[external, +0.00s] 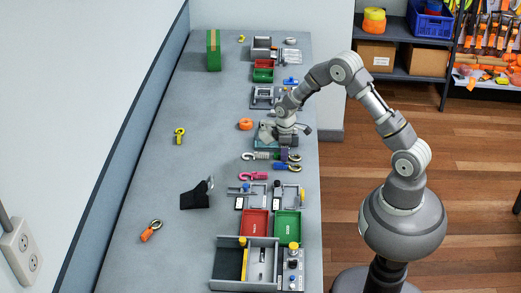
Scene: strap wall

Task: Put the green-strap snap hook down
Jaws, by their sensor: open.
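My gripper (284,139) is low over the right part of the long grey table, beside a teal and grey item (264,133). The jaws are open, but the fingertips are too small to see clearly. I cannot make out a green-strap snap hook; it may be hidden under the gripper or too small to tell. Just in front of the gripper lie a pale grey hook (256,156), a purple piece (284,155), a blue hook (286,167) and a pink hook (253,176).
Red and green trays (254,224) and a grey box (231,256) stand at the near end. A black stand (195,197), an orange hook (150,231), a yellow hook (179,135) and a green box (214,52) are on the left. Much of the table's left side is clear.

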